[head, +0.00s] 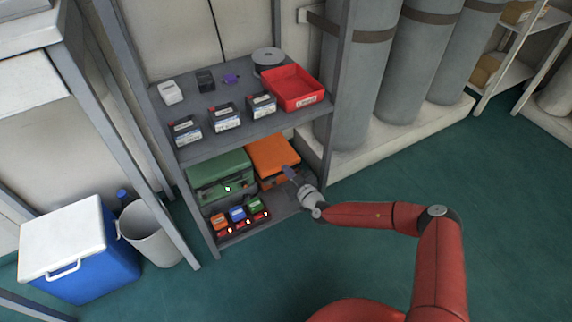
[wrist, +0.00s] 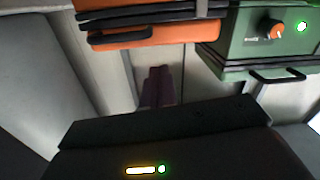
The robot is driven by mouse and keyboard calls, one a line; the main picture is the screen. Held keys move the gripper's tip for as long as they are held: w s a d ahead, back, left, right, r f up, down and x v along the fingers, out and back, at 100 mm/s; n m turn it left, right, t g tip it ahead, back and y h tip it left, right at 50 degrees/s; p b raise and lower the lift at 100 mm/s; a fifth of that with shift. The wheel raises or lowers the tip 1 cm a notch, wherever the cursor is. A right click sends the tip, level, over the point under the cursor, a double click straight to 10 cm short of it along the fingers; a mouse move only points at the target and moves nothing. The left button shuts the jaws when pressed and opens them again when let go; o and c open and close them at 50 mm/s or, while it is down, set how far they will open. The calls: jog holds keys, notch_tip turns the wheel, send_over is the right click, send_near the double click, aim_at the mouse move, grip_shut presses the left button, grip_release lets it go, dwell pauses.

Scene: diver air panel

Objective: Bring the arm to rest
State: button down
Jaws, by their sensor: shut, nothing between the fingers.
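My red arm reaches in from the lower right in the head view. Its gripper (head: 288,171) is at the right side of the shelf rack, in front of the orange case (head: 272,155) on the lower shelf. In the wrist view the two fingers of my gripper (wrist: 158,72) are together with nothing between them. The orange case (wrist: 150,36) is above them there, and the green case (wrist: 265,45) is at the upper right. I cannot tell whether the fingertips touch the orange case.
The grey rack (head: 245,137) holds small boxes, a red tray (head: 293,104) and a grey reel (head: 268,60). Several small coloured units (head: 238,214) sit low down. Tall grey cylinders (head: 410,65) stand right. A blue cooler (head: 75,250) and bin (head: 152,235) stand left. Green floor is clear at right.

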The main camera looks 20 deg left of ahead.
jog(key=s+d+f, duration=0.3)
jog(key=s+d, duration=0.2)
jog(key=d, duration=0.2)
jog(key=shift+s+d, duration=0.25)
jog(key=shift+s, duration=0.05)
